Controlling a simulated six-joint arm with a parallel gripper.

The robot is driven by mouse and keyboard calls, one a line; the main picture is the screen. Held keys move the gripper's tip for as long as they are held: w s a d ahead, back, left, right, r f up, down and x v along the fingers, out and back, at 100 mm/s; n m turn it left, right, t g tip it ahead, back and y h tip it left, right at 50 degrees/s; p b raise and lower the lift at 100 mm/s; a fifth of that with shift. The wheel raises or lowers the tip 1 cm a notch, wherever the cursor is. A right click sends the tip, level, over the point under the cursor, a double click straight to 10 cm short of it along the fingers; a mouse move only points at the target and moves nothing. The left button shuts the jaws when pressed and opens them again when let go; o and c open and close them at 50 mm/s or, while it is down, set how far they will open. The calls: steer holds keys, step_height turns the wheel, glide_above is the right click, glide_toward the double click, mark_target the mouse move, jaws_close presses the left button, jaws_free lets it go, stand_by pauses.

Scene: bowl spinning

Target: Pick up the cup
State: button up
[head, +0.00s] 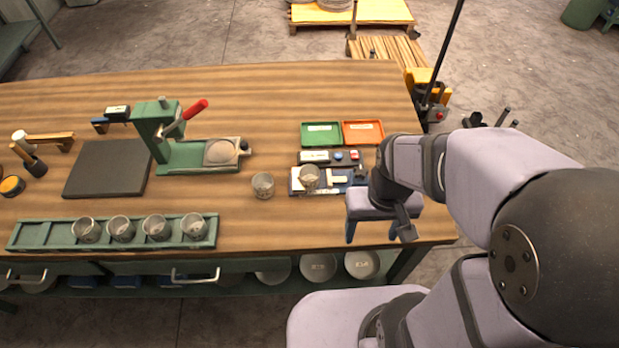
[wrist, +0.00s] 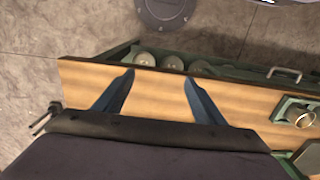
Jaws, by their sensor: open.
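One grey metal cup (head: 262,184) stands alone on the wooden table. A second cup (head: 309,177) stands on a dark blue mat just right of it. Several similar cups (head: 121,228) sit in a row in the green rack (head: 32,233) at the front left. My gripper (head: 378,232) is open and empty, to the right of the mat by the table's front right edge, apart from every cup. In the wrist view its blue fingers (wrist: 158,77) are spread over bare wood. A cup (wrist: 303,120) in a green holder shows at that view's right edge.
A green press (head: 156,135) with a red lever stands left of centre, beside a dark slab (head: 107,168). Green (head: 320,141) and orange (head: 363,139) trays lie behind the mat. Round lids or bowls (head: 318,267) sit on the shelf below. The front centre tabletop is clear.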

steer(key=w+a+f+n, duration=0.1)
steer(key=a, duration=0.1)
steer(key=w+a+n, duration=0.1)
steer(key=a+n, duration=0.1)
steer(key=a, duration=0.1)
steer(key=w+a+f+n+p, duration=0.1)
steer(key=w+a, duration=0.1)
steer(key=a, duration=0.1)
steer(key=shift+w+a+f+g+h, duration=0.1)
steer(key=shift+a+f+g+h, duration=0.15)
steer(key=shift+f+g+h, duration=0.15)
steer(key=w+a+r+m+t, duration=0.1)
steer(key=w, duration=0.3)
steer(key=w+a+r+m+t, duration=0.1)
steer(key=w+r, duration=0.1)
steer(key=w, duration=0.3)
steer(key=w+a+r+m+t, duration=0.1)
steer(key=w+m, duration=0.1)
steer(key=w, duration=0.3)
steer(key=shift+a+r+t, duration=0.3)
steer(key=shift+t, duration=0.1)
steer(key=shift+m, duration=1.1)
